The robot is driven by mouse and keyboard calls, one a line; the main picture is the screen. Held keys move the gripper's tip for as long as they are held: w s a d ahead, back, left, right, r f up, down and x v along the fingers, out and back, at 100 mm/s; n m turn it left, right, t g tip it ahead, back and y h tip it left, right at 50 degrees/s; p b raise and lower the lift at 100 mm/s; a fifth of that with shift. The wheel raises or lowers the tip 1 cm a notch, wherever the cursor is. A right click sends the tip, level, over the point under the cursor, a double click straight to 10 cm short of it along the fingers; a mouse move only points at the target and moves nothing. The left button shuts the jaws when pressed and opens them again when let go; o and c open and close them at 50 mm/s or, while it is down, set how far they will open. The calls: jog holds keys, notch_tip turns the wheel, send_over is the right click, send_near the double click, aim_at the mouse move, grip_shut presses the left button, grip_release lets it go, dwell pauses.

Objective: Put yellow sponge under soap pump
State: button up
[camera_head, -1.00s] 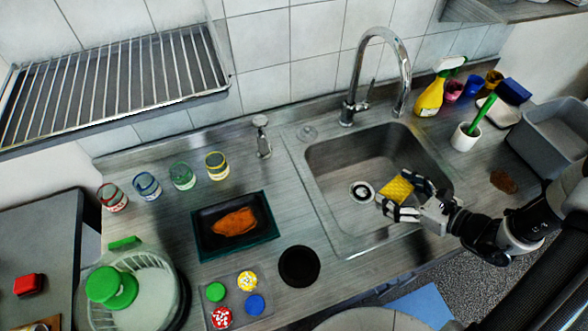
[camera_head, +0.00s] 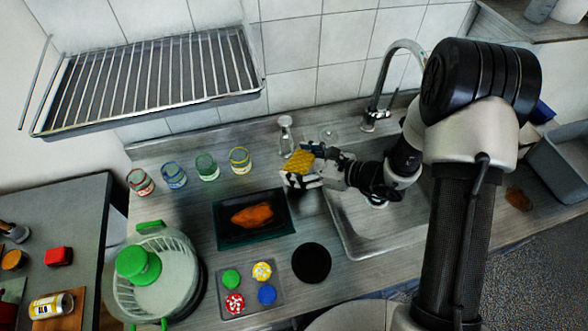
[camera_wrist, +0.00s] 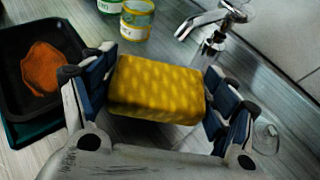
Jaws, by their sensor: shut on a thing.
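The yellow sponge (camera_head: 299,162) is held in my gripper (camera_head: 312,168), above the counter at the sink's left edge. In the wrist view the sponge (camera_wrist: 157,90) sits between the two fingers of my gripper (camera_wrist: 155,95), which press on its ends. The soap pump (camera_head: 286,135) is a metal dispenser behind the sink's left edge, just behind and left of the sponge. In the wrist view the soap pump (camera_wrist: 213,28) stands beyond the sponge, up and to the right, apart from it. The pump's foot is partly hidden in the head view.
A black tray with an orange fillet (camera_head: 252,216) lies left of my gripper. Several glass jars, one with a yellow rim (camera_head: 240,161), stand in a row behind it. The sink (camera_head: 365,235) and faucet (camera_head: 376,113) are to the right. A wire rack (camera_head: 150,85) hangs above.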

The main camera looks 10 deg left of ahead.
aim_at(295, 168)
jog(key=shift+w+a, duration=0.25)
jog(key=shift+a, duration=0.55)
jog(key=shift+f+b, duration=0.65)
jog(key=shift+f, duration=1.1)
jog(key=shift+f, duration=0.15)
jog(key=o, duration=0.8)
jog(key=shift+o, duration=0.2)
jog(key=shift+d+r, duration=0.1)
jog(key=shift+r, duration=0.2)
jog(key=p+v, duration=0.2)
jog(key=v, duration=0.9)
jog(key=shift+s+d, duration=0.2)
jog(key=shift+d, duration=0.25)
jog(key=shift+r, duration=0.15)
